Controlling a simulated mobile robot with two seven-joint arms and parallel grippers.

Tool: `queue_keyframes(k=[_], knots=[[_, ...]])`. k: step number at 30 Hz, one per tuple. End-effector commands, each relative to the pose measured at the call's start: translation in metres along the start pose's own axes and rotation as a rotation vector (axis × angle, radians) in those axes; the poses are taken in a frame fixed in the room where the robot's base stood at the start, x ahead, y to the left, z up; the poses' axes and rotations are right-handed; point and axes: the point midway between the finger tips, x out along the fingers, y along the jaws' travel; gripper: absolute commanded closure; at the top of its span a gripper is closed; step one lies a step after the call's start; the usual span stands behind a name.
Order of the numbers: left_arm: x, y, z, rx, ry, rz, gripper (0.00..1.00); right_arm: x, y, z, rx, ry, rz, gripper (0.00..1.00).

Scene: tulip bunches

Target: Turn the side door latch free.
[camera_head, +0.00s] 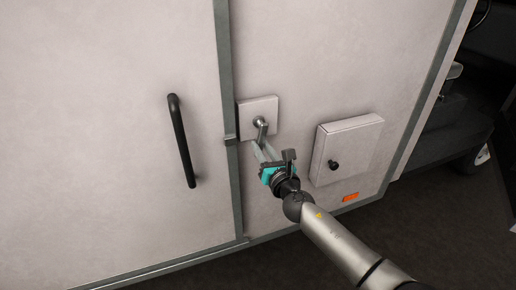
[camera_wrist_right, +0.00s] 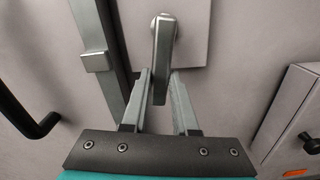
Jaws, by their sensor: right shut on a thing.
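The side door latch is a metal lever (camera_head: 261,127) on a pale square plate (camera_head: 271,105), right of the dark frame strip. The lever hangs down, slightly tilted, and also shows in the right wrist view (camera_wrist_right: 163,45). My right gripper (camera_head: 262,144) reaches up from the lower right and is shut on the lever's lower end. In the right wrist view the lever's end sits between the two fingers (camera_wrist_right: 164,88). The pale door panel (camera_head: 110,100) lies flush left of the strip. My left gripper is not in view.
A black bar handle (camera_head: 180,140) stands out from the left panel. A shallow box (camera_head: 350,145) with a black knob (camera_head: 333,165) sticks out right of my gripper, above an orange marker (camera_head: 350,197). A small catch (camera_head: 230,139) sits on the frame strip. Dark floor lies below.

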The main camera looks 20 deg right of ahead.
Motion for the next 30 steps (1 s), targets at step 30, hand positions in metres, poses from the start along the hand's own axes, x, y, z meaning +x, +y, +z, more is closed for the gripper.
queue_keyframes(k=[30], knots=[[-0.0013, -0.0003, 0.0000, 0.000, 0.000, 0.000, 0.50, 0.0000, -0.0115, 0.0011, -0.210, 0.000, -0.001, 0.67]])
